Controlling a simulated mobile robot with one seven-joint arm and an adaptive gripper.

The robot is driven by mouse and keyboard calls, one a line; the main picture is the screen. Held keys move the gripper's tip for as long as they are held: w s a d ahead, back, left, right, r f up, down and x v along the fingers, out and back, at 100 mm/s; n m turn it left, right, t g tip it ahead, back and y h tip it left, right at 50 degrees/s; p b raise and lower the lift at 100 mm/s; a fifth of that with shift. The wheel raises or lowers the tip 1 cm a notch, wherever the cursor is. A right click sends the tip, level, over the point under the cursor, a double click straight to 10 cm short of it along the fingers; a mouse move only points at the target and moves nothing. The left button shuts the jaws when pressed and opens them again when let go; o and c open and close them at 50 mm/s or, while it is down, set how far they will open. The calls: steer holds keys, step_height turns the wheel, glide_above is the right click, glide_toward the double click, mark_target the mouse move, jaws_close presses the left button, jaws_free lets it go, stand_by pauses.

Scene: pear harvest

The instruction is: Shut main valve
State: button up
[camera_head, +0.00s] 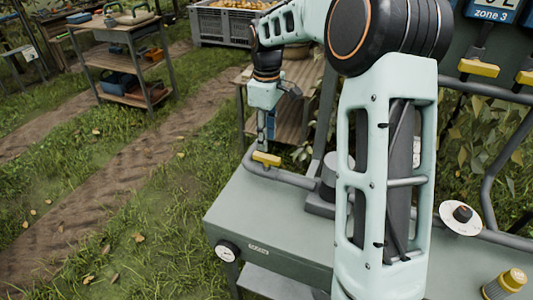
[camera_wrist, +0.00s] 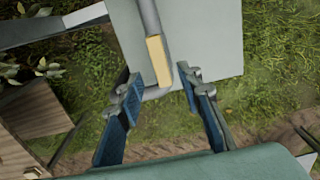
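A yellow valve handle (camera_head: 267,159) sits on a grey pipe at the left end of the green bench; I take it for the main valve, though no label on it is readable. My gripper (camera_head: 266,143) points down just above this handle. In the wrist view the yellow handle (camera_wrist: 158,60) lies lengthwise along the pipe and appears between the fingertips of my gripper (camera_wrist: 160,80). The fingers are apart, with nothing clamped between them. Whether the fingertips are level with the handle or still above it is hard to tell.
The green bench (camera_head: 260,215) carries a gauge (camera_head: 227,251), a white dial (camera_head: 461,217) and a yellow-capped part (camera_head: 505,284). More yellow handles (camera_head: 478,68) hang below the zone 3 sign (camera_head: 492,14). A wooden shelf (camera_head: 300,110) stands close behind my gripper. Grass lies open at left.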

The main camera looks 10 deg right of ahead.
mark_target(267, 156)
step_height(267, 156, down, 6)
steer(key=shift+f+b, duration=0.1)
steer(key=shift+b, duration=0.2)
steer(key=shift+c, duration=0.3)
jaws_close()
